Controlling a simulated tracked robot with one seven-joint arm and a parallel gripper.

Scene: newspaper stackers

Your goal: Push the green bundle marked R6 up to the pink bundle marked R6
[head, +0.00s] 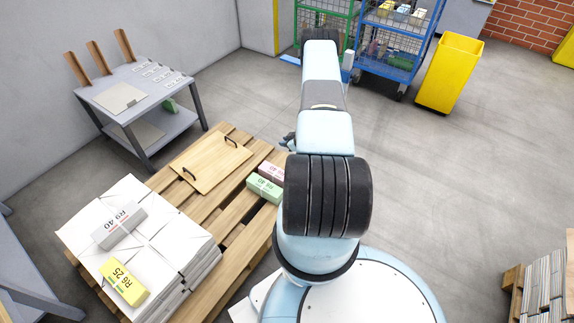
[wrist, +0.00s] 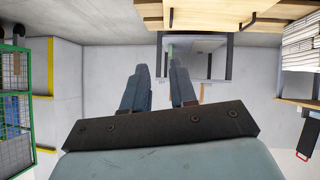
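The green bundle (head: 262,188) lies on the wooden pallet, its printed label facing up. The pink bundle (head: 270,171) lies just behind it, partly hidden by my arm. The two are very close; I cannot tell whether they touch. My gripper (head: 287,141) shows only as dark fingertips left of my arm, beyond the pink bundle and apart from both. In the wrist view my gripper (wrist: 160,90) has its two fingers apart with nothing between them. Neither bundle can be made out in the wrist view.
The pallet (head: 232,216) also bears a wooden board (head: 208,163) with two black handles, white paper stacks (head: 150,222), a grey bundle (head: 118,226) and a yellow bundle (head: 124,283). A grey table (head: 150,85) stands behind left. A yellow bin (head: 450,72) stands back right.

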